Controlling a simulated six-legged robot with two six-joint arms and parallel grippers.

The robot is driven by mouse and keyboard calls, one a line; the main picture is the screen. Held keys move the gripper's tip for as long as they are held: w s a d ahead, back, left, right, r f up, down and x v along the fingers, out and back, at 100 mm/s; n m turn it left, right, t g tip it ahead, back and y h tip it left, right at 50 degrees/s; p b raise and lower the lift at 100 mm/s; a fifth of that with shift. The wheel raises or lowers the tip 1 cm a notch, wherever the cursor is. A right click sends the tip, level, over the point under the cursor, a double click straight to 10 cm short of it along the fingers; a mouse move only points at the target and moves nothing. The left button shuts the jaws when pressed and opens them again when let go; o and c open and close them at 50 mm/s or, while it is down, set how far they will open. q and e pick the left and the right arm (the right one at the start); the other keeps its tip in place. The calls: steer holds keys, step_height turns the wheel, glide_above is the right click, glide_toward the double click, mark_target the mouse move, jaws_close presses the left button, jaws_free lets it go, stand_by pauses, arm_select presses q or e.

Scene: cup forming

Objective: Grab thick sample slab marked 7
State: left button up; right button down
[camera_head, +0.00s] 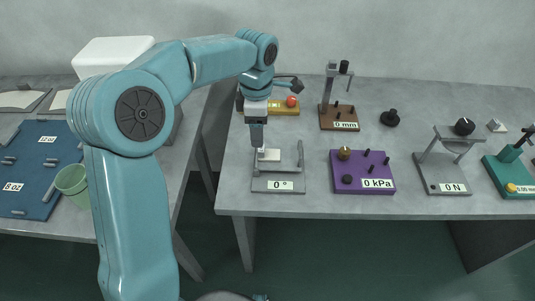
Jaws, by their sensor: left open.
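My left arm reaches in from the lower left, and its gripper (258,146) points down over the back left of a grey device labelled 0 (288,171). The gripper is open; its fingertips are small in the picture. A small pale slab-like block (270,155) lies on this device just below and right of the fingertips. I cannot tell whether they touch it. No mark 7 is readable on it or anywhere else. My right gripper is out of view.
A purple box labelled 0 kPa (376,164) stands right of the grey device. Further right are a grey stand labelled 0 N (432,173) and a green device (508,175). A brown-based gauge (334,112) stands behind. A blue board (40,165) and green cup (72,181) are left.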

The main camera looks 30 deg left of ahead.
mark_target(269, 152)
arm_select(q)
steer(key=shift+s+f, duration=0.15)
steer(key=shift+f, duration=0.6)
steer(key=f, duration=0.3)
steer(key=d+f, duration=0.1)
steer(key=f, duration=0.1)
steer(key=shift+w+f, duration=0.15)
steer(key=shift+w, duration=0.15)
jaws_close()
